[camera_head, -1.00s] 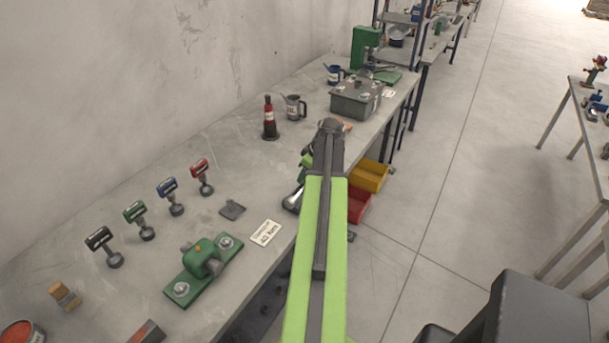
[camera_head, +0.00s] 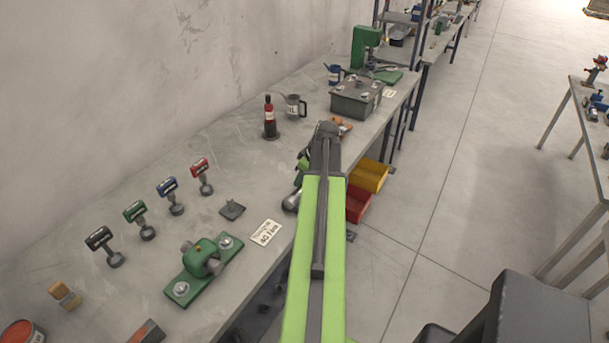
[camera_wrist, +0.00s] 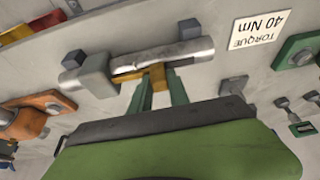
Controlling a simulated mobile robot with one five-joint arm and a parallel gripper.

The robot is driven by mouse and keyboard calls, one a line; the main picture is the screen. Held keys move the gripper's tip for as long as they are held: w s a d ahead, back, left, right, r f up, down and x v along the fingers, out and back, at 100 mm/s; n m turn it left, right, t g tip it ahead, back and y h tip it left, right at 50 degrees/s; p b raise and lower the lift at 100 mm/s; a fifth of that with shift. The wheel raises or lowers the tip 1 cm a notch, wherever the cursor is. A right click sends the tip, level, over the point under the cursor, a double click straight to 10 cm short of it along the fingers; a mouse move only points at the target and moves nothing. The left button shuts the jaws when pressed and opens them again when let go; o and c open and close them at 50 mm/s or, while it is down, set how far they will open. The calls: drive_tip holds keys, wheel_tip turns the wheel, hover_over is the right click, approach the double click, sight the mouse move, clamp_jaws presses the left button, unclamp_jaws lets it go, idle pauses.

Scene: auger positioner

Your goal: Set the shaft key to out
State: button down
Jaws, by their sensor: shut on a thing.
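In the wrist view a grey steel shaft (camera_wrist: 187,55) lies roughly level, with a dark block (camera_wrist: 188,29) behind it and a grey square block (camera_wrist: 94,72) near its left end. A small orange-yellow piece (camera_wrist: 154,74), which looks like the shaft key, sits at the underside of the shaft in this picture. My gripper (camera_wrist: 160,84) has its two green fingers shut on this piece. In the head view the shaft's rounded end (camera_head: 291,201) shows at the bench's front edge. My arm hides most of the rest there.
A red bottle (camera_head: 270,118) and a grey box (camera_head: 356,96) stand farther back. Yellow and red bins (camera_head: 368,176) hang at the bench's front.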

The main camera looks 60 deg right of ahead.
drive_tip(key=a, duration=0.2)
drive_tip(key=shift+a, duration=0.3)
drive_tip(key=shift+d+f, duration=0.1)
drive_tip(key=c, duration=1.2)
unclamp_jaws()
drive_tip(key=shift+c, duration=0.2)
drive_tip(key=p+v, duration=1.6)
drive_tip(key=v, duration=0.1)
drive_tip(key=shift+r, duration=0.3)
drive_tip(key=shift+s, duration=0.1)
